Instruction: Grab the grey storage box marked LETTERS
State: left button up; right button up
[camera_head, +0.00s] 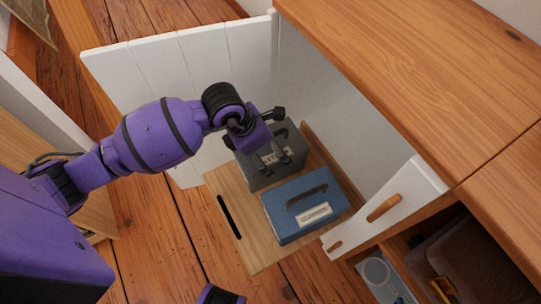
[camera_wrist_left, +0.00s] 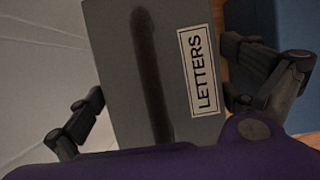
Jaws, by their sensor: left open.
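The grey storage box (camera_head: 264,177) stands in a shallow wooden drawer or tray, beside a blue box. In the left wrist view the grey box (camera_wrist_left: 112,75) fills the middle, with a dark handle along its top and a white label reading LETTERS. My left gripper (camera_head: 272,138) is over the grey box and hides part of its top. In the left wrist view my left gripper (camera_wrist_left: 170,100) is open, with one finger at each side of the box. I cannot tell whether the fingers touch it.
The blue box (camera_head: 290,220) with a handle and a white label sits close on the near side. The wooden tray (camera_head: 228,240) has a dark slot. White panels (camera_head: 180,70) stand behind and right. A wooden top (camera_head: 410,70) overhangs at right. Plank floor (camera_head: 165,240) lies clear at left.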

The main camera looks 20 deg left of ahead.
pick_arm(q)
jog(key=shift+x, duration=0.9)
jog(key=shift+a+r, duration=0.1)
jog(key=c, duration=1.4)
jog(key=shift+c, duration=0.7)
jog(key=shift+r, duration=0.2)
